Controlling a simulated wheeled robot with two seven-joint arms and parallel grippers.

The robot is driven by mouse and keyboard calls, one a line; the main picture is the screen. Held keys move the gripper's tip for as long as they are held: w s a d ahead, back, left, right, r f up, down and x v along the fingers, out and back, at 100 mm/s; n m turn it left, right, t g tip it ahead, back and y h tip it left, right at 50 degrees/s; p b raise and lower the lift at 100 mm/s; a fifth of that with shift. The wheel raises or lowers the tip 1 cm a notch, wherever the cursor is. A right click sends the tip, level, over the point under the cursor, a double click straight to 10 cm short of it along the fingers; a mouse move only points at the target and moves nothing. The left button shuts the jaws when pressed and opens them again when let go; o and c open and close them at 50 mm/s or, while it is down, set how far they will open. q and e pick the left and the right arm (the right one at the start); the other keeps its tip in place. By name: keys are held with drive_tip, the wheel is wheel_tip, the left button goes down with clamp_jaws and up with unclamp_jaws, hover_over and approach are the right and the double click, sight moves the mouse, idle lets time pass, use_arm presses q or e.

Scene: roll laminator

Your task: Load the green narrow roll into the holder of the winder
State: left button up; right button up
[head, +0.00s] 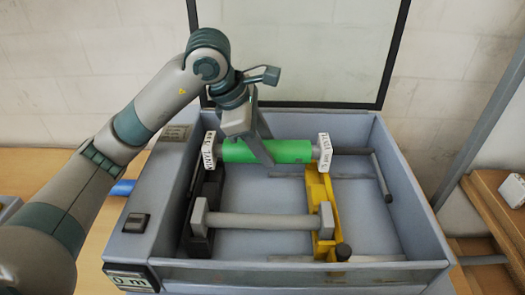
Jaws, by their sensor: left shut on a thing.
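The green roll (288,152) lies level across the back part of the winder (160,200), between a left white labelled block (209,152) and a right white labelled block (325,153). My left gripper (262,155) comes down from above and is shut on the green roll near its middle. The roll's ends are close to the blocks; I cannot tell whether they are seated. The holder has a black left support (205,195) and a yellow right support (320,200). A grey bar (265,221) spans the supports in front. My right gripper is not in view.
A clear lid with a dark frame (300,50) stands open behind the winder. Grey walls enclose the bin, and a thin dark rod (381,178) lies at its right. A blue cylinder (123,187) lies on the wooden table at left. A wooden box (500,205) stands at right.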

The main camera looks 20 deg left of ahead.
use_arm(q)
drive_tip(key=shift+w+a+f, duration=0.45)
drive_tip(key=shift+w+a, duration=0.05)
drive_tip(key=shift+w, duration=0.1)
drive_tip(key=shift+f+p, duration=1.25)
drive_tip(key=shift+f, duration=0.75)
drive_tip(key=shift+f+b, duration=0.25)
drive_tip(key=shift+b, duration=0.2)
drive_tip(key=shift+f+b, duration=0.35)
drive_tip(key=shift+b, duration=0.15)
